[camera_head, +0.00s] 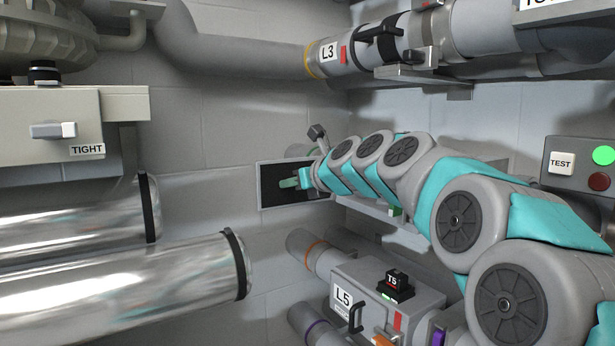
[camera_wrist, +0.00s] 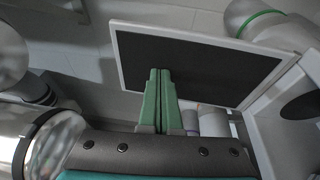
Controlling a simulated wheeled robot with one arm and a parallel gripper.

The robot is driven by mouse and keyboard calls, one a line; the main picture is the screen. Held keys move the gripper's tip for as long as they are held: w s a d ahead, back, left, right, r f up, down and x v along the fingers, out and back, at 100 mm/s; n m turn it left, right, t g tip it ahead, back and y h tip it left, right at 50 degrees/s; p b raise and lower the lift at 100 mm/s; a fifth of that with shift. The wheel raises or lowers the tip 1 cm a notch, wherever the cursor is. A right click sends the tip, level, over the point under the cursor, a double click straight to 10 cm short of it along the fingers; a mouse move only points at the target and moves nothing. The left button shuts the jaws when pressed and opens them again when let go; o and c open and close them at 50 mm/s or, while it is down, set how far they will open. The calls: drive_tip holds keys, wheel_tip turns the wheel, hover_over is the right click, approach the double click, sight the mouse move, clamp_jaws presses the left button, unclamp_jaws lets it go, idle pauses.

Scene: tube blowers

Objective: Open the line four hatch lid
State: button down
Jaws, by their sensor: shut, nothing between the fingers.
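My gripper (camera_head: 290,183) has green fingers, which lie together with nothing between them. In the wrist view the fingertips (camera_wrist: 160,72) overlap the lower part of a dark rectangular panel with a pale rim (camera_wrist: 205,63); I cannot tell if they touch it. The same panel (camera_head: 272,170) stands upright in the head view, left of my arm's end. It looks like a hatch lid seen on its dark face, but no line four label shows. A grey pipe with a green ring (camera_wrist: 262,20) is beside it. My arm hides most of the line there.
The L3 pipe (camera_head: 328,50) runs above my arm, and the L5 box (camera_head: 343,297) is below it. Shiny ducts (camera_head: 120,285) and a TIGHT-labelled box (camera_head: 50,125) are at left. A TEST button panel (camera_head: 580,165) is at right.

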sight(283, 179)
drive_tip(key=shift+w+a, duration=0.6)
drive_tip(key=shift+w, duration=0.3)
drive_tip(key=shift+w+a, duration=0.55)
drive_tip(key=shift+w, duration=0.35)
drive_tip(key=shift+s, duration=0.1)
